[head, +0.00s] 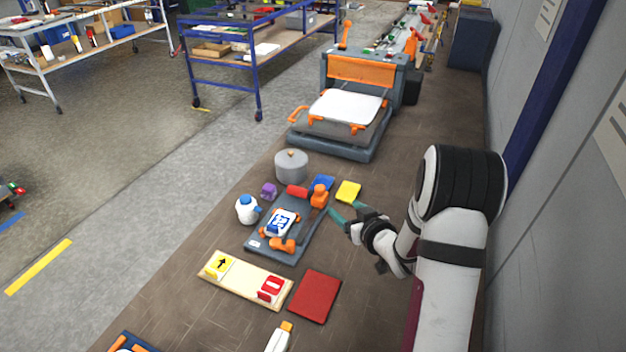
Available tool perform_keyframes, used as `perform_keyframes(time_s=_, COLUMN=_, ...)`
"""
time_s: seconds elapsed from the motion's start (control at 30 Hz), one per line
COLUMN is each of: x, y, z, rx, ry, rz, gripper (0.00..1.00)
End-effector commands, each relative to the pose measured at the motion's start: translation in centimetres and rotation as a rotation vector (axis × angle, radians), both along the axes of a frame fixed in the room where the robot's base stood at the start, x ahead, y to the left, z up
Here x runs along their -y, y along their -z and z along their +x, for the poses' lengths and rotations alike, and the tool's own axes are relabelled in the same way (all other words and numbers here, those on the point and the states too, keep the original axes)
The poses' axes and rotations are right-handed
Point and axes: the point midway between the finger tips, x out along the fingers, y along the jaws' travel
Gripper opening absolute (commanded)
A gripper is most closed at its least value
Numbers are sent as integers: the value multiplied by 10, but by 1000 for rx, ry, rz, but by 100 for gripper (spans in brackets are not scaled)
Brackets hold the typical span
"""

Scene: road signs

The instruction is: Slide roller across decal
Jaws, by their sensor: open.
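A white sign with a blue decal (280,222) lies on a dark grey work plate (262,243). Orange clamps (283,244) stand by the sign's edge. A red cylinder (296,191), which looks like the roller, lies at the back of the plate, beside an upright orange part (319,195). Whether these two are joined I cannot tell. My gripper (345,215) is open and empty, with teal fingertips, just right of the orange part. It looks apart from it, but the small view leaves the gap unclear.
A wooden board (243,285) with sign pieces and a red mat (315,296) lie in front. A white bottle (247,209), grey pot (291,166), purple block (269,191), blue pad (323,182) and yellow pad (348,191) surround the plate. A large press (343,130) stands behind.

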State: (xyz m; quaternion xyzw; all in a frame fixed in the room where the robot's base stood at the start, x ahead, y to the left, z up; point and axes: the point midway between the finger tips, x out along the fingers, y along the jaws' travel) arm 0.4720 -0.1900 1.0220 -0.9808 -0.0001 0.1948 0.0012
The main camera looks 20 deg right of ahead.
Motion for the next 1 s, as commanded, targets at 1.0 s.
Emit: perform_keyframes(time_s=1.0, x=-1, y=55, z=136, rx=-1, ry=0, rz=-2, gripper=52)
